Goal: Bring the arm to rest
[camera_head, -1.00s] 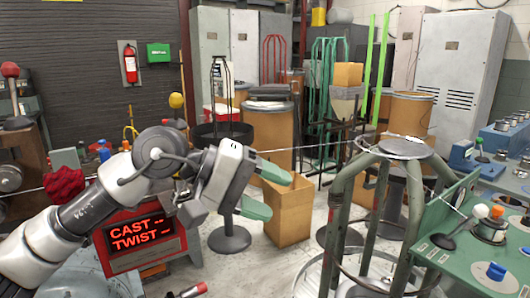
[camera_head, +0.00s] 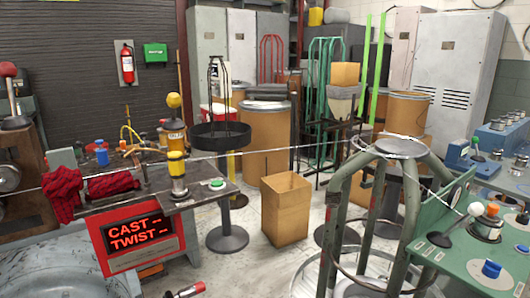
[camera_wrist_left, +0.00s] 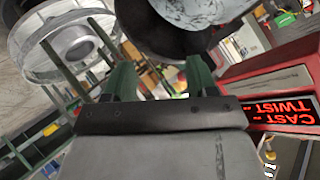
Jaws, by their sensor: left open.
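My left gripper (camera_wrist_left: 160,80) shows in the left wrist view with its two green fingers spread apart and nothing between them. A dark rounded machine part lies just beyond the fingertips. The red CAST/TWIST display (camera_wrist_left: 285,110) is at the right of that view. In the head view neither arm is visible, and the same red display (camera_head: 142,232) stands at the lower left in full view. My right gripper is in neither view.
A red cloth (camera_head: 64,190) lies by a wire at left. The wire runs across to a green tube stand (camera_head: 340,215). A control panel (camera_head: 470,250) is at right. An open cardboard box (camera_head: 286,208) stands on the floor. A spool (camera_wrist_left: 65,40) shows in the wrist view.

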